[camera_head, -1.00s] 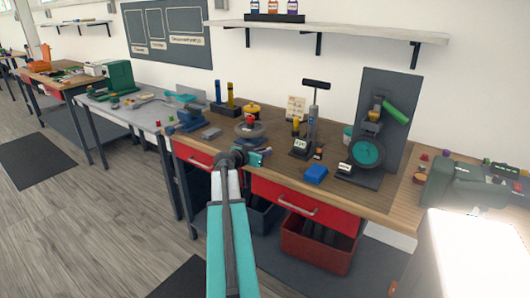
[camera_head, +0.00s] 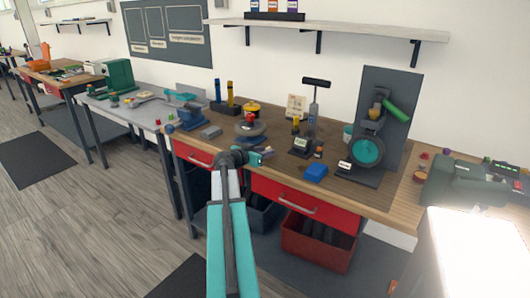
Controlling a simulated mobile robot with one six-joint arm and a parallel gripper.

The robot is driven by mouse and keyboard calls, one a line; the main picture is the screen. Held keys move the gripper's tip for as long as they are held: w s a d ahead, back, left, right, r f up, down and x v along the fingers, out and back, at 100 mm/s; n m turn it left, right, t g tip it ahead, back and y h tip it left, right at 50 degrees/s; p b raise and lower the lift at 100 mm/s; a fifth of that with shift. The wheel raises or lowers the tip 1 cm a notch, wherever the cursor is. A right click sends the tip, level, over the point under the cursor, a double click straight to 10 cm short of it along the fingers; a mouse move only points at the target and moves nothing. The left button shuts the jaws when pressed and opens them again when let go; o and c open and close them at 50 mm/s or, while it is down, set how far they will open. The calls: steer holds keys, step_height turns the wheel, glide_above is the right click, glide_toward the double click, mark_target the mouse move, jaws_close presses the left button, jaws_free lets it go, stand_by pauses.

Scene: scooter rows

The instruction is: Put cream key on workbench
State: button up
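My arm reaches forward from the bottom of the view to the front edge of the wooden workbench (camera_head: 382,205). My gripper (camera_head: 265,153), with teal parts, is at its end, over or close to the bench top beside a grey round part with a red knob (camera_head: 250,124). The fingers are too small to tell whether they are open or shut, or whether they hold anything. I cannot make out a cream key anywhere in this view; it may be hidden or too small to see.
Red drawers (camera_head: 304,202) and a red crate (camera_head: 303,244) are below. A shelf (camera_head: 330,29) hangs above. The bench's right front is fairly clear.

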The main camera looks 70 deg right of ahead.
steer(key=shift+a+r, duration=0.1)
steer(key=shift+r, duration=0.05)
steer(key=b+v, duration=0.1)
steer(key=v, duration=1)
steer(key=shift+a+b, duration=0.3)
steer(key=shift+a, duration=0.05)
steer(key=shift+w+r, duration=0.1)
steer(key=shift+r, duration=0.05)
